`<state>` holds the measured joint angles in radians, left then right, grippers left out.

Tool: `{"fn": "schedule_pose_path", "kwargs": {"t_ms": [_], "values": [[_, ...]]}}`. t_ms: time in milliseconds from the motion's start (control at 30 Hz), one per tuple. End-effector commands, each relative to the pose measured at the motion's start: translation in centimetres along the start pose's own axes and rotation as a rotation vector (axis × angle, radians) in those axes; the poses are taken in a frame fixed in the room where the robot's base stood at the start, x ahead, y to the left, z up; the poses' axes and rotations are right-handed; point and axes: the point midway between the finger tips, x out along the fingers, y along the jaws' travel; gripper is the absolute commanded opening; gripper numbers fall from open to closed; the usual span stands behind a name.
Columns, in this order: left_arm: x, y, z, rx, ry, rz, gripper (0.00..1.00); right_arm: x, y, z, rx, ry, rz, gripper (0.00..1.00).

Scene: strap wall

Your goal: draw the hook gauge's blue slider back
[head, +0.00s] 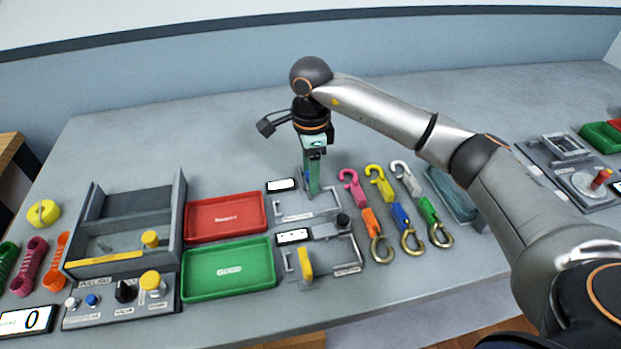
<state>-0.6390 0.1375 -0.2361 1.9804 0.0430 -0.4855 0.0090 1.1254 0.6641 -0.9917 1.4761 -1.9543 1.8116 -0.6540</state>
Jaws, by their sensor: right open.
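My right gripper (313,190) points down over the rear gauge fixture on the bench, its fingers close to the plate. The rear fixture (290,210) is a grey plate with a small white display (281,185) at its back left. I cannot tell whether the fingers touch anything. A second fixture (340,262) in front has a yellow slider or handle (305,262), a black knob (343,220) and its own display (293,236). My left gripper is out of view.
Several coloured hooks, including a pink one (352,188), lie just right of the fixtures. A red tray (226,236) and a green tray (192,288) are at left, beside a grey open box (180,205). The bench behind is clear.

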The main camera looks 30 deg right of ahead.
Motion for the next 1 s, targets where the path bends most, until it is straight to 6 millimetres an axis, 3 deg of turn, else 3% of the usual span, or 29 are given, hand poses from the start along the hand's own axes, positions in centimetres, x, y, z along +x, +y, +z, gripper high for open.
{"fn": "schedule_pose_path", "kwargs": {"t_ms": [33,400,1000], "values": [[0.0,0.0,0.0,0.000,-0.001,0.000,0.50,0.0,0.0,0.0,0.000,0.000,0.000,0.56],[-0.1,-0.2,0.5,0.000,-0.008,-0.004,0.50,0.0,0.0,0.0,0.000,0.000,0.000,0.16],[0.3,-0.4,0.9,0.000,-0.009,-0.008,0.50,0.0,-2.5,0.0,0.001,0.000,-0.001,0.16]]}}
